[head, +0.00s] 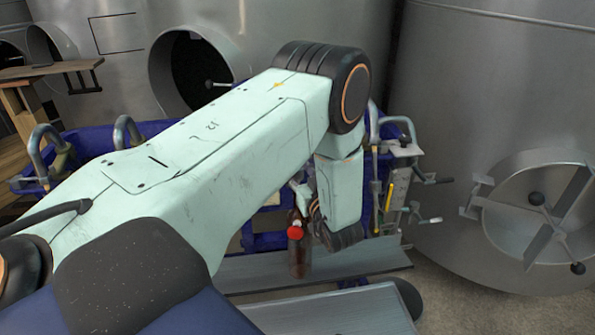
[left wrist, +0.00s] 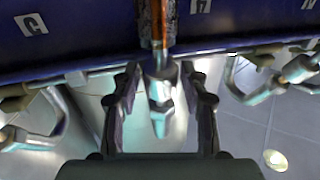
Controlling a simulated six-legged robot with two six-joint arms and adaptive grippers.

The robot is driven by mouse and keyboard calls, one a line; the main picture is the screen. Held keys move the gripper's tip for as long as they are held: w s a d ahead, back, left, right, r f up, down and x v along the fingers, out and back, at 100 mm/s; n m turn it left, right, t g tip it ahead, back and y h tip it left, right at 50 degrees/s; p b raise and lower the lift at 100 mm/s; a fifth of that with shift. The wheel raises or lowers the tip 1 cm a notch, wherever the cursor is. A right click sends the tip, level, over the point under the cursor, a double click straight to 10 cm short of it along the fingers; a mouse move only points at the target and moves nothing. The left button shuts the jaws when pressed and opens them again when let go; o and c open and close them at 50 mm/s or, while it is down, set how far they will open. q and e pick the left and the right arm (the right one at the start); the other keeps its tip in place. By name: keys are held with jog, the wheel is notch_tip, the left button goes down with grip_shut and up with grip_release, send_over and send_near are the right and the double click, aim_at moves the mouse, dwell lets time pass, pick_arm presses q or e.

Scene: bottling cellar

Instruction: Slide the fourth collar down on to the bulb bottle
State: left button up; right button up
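A brown bottle (head: 298,262) with a red piece (head: 295,232) at its top stands upright by the grey bench in the head view. I cannot tell whether the red piece is a collar or a cap, nor whether this is the bulb bottle. My left arm crosses the head view, its end lowered just right of the bottle; its fingertips are hidden there. In the left wrist view my left gripper (left wrist: 160,103) is open, its dark fingers wide apart. A metal spout (left wrist: 160,95) shows between them; I cannot tell how far beyond. My right gripper is out of view.
A blue filling rack (head: 85,143) with bent metal tubes stands behind my arm; its lettered blue rail (left wrist: 80,30) spans the wrist view. The grey bench (head: 370,258) lies beneath. Levers (head: 425,180) project at the rack's right. Large steel tanks (head: 480,75) stand behind.

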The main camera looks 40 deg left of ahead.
pick_arm(q)
jog(key=shift+a, duration=0.1)
jog(key=c, duration=0.4)
jog(key=shift+s+d+f+b, duration=0.1)
jog(key=shift+f+b, duration=0.4)
jog(key=shift+f, duration=0.2)
jog(key=shift+s+d+f+b, duration=0.1)
jog(key=shift+f+b, duration=0.4)
jog(key=shift+f, duration=0.15)
jog(key=o, duration=0.7)
jog(key=shift+r, duration=0.1)
jog(key=v, duration=0.8)
